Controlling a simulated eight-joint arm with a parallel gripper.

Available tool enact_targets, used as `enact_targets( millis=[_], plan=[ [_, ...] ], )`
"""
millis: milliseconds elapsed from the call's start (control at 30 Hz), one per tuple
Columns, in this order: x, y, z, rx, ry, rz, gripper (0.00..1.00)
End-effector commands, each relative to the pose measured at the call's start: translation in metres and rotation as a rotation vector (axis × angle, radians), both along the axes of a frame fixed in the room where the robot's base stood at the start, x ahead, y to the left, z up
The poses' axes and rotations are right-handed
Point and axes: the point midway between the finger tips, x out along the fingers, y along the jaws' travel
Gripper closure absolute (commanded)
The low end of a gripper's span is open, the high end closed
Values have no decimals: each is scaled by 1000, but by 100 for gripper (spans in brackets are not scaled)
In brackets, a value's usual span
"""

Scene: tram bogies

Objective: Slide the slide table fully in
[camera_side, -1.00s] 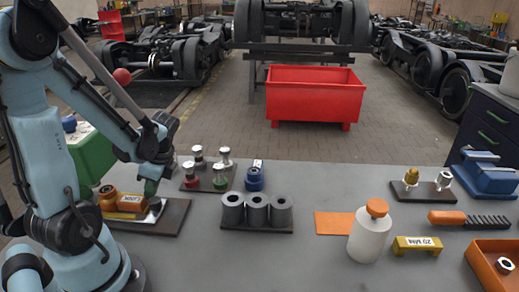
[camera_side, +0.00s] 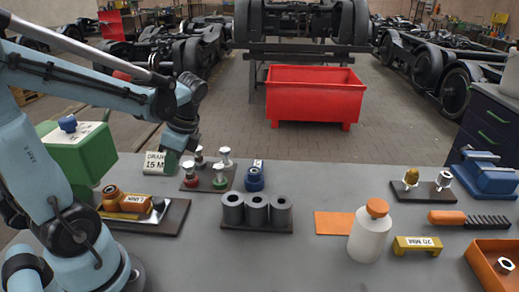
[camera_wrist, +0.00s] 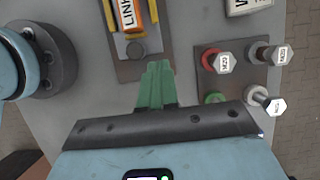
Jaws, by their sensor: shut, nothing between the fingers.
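My gripper (camera_side: 172,160) is raised above and behind the plate's right end, apart from the slide. In the wrist view its green fingers (camera_wrist: 157,75) are together and empty, overlapping the plate's near end in the picture.
Three grey cylinders (camera_side: 257,210) stand right of the slide. Bare bench lies in front.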

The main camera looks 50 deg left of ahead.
Motion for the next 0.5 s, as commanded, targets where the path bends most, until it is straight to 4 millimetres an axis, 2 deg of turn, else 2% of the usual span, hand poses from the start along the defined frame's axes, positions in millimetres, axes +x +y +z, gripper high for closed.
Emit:
enact_targets(
  millis=[267,500],
  plan=[
    [5,-12,14,0,-1,-20,100],
    [10,-69,28,-1,-1,-151,100]
  ],
)
